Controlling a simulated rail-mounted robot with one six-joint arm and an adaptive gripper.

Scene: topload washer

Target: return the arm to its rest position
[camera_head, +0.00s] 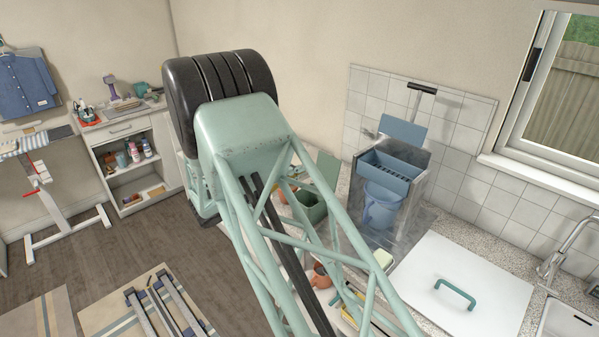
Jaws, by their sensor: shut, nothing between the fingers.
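My arm shows as a pale green truss link with a black ribbed joint housing, rising from the bottom middle toward the upper left. Its joint end stands in front of the back wall. My gripper is not in view, and what it is near cannot be seen. A white flat lid (490,281) with a green handle (456,294) lies closed on the counter at the lower right; it may be the washer's top.
A grey open-fronted unit (417,188) with a blue drawer (388,170) and a blue jug (380,206) stands behind my arm. Green bins (311,207) are partly hidden by it. A sink (568,318) is at right, a white cabinet (127,132) at left.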

